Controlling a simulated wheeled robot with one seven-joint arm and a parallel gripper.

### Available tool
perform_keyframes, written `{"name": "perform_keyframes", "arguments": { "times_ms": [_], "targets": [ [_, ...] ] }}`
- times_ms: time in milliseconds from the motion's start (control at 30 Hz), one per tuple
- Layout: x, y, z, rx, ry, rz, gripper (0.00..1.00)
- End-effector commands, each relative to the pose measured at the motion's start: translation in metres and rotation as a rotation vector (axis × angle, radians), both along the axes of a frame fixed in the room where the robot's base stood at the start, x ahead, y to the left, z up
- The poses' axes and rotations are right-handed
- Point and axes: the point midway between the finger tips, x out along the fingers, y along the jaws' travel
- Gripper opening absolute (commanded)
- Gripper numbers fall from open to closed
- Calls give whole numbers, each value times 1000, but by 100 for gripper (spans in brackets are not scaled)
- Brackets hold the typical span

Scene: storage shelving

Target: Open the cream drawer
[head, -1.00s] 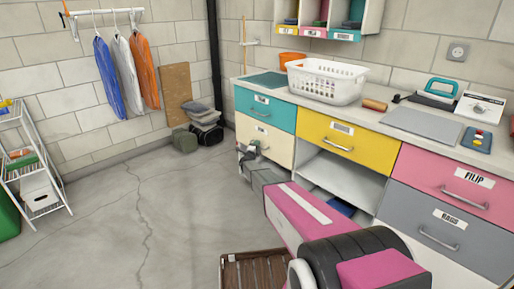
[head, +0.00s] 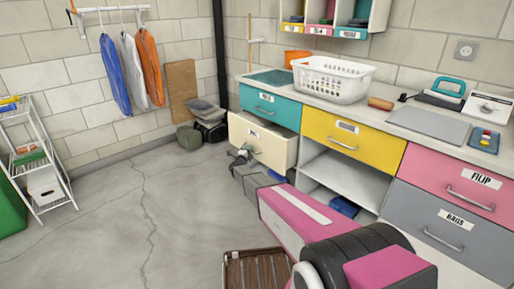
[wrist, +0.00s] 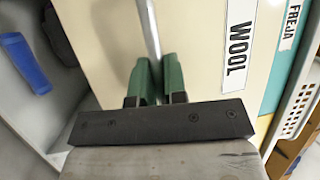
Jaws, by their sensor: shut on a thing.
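The cream drawer (head: 275,144) sits under the teal drawer (head: 268,108) at the left end of the counter. It stands pulled out from the cabinet, with its front ahead of the teal one and its open top showing. In the wrist view its cream front (wrist: 195,55) carries a label reading WOOL. My gripper (head: 243,153) is at the drawer front. In the wrist view its green fingers (wrist: 154,80) are shut on the metal bar handle (wrist: 150,32). The far end of the handle runs out of the wrist view.
The yellow drawer (head: 350,150) is shut, right of the cream one, above an open shelf (head: 335,177) with a blue item (head: 344,207). Bags (head: 207,130) lie by the wall. The floor (head: 150,205) left of the drawer is clear. A brown slatted crate (head: 258,262) is at the bottom.

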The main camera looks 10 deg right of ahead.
Motion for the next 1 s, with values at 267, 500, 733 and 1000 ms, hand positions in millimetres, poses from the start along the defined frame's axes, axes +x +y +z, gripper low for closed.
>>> {"name": "perform_keyframes", "arguments": {
  "times_ms": [267,500,733,1000],
  "targets": [
    [-49,65,0,2,2,3,0],
    [-84,114,0,2,2,3,0],
    [-108,147,-1,1,2,1,0],
    [-121,165,-1,2,3,0,0]
  ]
}}
